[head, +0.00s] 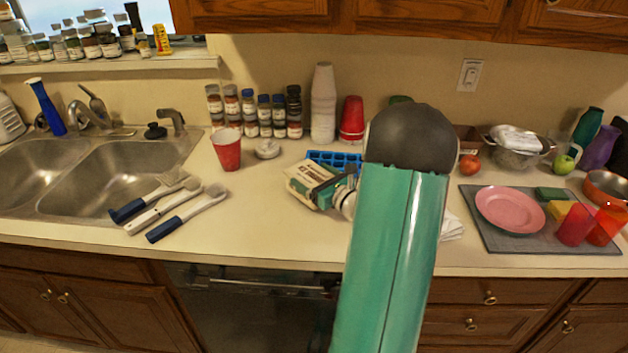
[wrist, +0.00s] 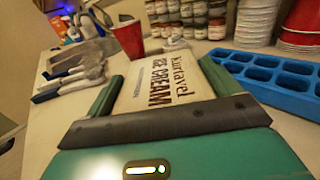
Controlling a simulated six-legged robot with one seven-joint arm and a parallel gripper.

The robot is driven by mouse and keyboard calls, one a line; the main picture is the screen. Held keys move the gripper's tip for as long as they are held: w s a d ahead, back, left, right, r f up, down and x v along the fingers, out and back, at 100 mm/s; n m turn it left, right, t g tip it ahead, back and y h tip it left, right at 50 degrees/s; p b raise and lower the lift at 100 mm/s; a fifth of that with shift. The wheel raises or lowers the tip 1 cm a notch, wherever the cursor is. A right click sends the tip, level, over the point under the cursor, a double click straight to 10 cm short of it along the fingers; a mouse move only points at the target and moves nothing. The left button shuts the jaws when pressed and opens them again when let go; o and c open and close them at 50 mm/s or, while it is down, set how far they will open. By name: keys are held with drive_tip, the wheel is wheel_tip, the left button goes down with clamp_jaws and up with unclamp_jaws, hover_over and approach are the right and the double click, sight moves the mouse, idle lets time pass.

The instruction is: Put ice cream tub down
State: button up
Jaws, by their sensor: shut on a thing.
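The ice cream tub (head: 301,182) is a cream and green carton. In the head view it is tilted, at or just above the counter (head: 265,222), left of my green arm. My gripper (head: 325,187) is shut on it. In the wrist view the tub (wrist: 165,82) shows its "Karavel ICE CREAM" label, between the two green fingers of my gripper (wrist: 160,98). I cannot tell whether the tub's underside touches the counter. My arm hides part of the counter behind it.
A blue ice tray (head: 333,158) lies just behind the tub. A red cup (head: 227,149) and several brushes (head: 170,207) are to the left, beside the sink (head: 110,170). A pink plate (head: 510,208) is on the right. Counter left of the tub is clear.

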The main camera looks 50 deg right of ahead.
drive_tip(key=shift+f, duration=0.4)
drive_tip(key=shift+f, duration=0.15)
drive_tip(key=o, duration=1.1)
